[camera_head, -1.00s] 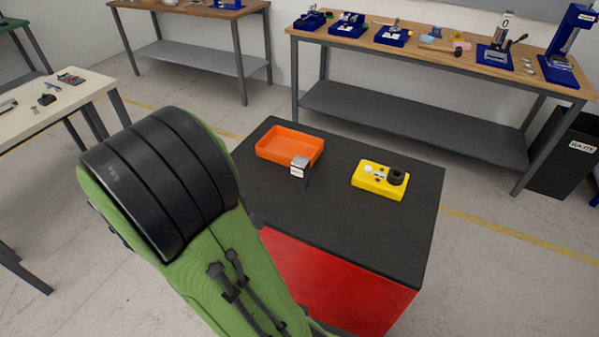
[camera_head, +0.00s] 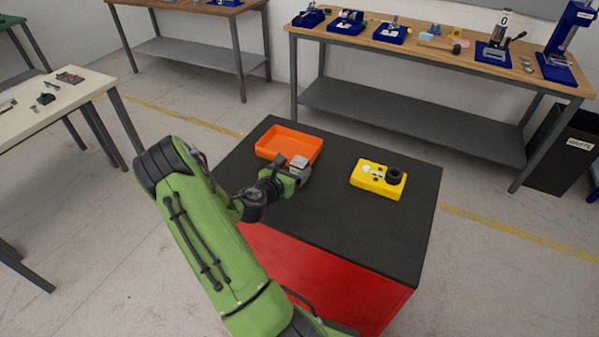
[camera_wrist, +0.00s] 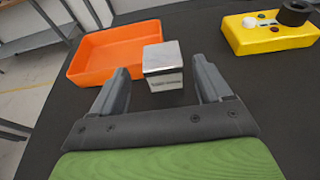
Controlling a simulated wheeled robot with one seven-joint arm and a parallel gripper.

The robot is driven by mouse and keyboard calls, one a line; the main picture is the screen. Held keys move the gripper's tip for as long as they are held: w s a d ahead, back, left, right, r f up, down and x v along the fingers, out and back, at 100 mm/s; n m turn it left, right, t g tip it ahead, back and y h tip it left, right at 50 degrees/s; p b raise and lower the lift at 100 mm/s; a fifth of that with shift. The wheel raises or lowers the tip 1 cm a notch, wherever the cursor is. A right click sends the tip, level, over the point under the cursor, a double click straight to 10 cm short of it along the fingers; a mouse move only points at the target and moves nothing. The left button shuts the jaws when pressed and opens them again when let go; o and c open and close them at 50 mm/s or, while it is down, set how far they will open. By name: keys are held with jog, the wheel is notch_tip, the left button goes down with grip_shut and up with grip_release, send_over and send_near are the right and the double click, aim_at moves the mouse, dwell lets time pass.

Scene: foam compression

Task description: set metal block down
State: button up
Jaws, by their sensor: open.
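The metal block (camera_wrist: 163,57) is a small silver cuboid with a marking on its front face. It stands on the dark tabletop beside the front right corner of the orange tray (camera_wrist: 122,32); whether something dark lies under it, I cannot tell. It also shows in the head view (camera_head: 301,162). My gripper (camera_wrist: 160,70) is open, with one finger on each side of the block's near end and visible gaps to both. In the head view my gripper (camera_head: 292,168) partly hides the block's lower part.
A yellow fixture (camera_head: 377,185) with a black ring on it stands at the right of the dark tabletop (camera_head: 350,240). The tray (camera_head: 287,145) looks empty. The tabletop in front is clear. A bench (camera_head: 430,60) with blue devices stands behind, and a black waste bin (camera_head: 563,150) at right.

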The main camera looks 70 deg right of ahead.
aim_at(302, 161)
jog(key=x, duration=0.6)
jog(key=shift+s+p, duration=0.2)
jog(key=shift+p, duration=0.1)
jog(key=shift+a+r, duration=0.1)
jog(key=shift+c, duration=0.9)
jog(key=c, duration=1.2)
grip_shut()
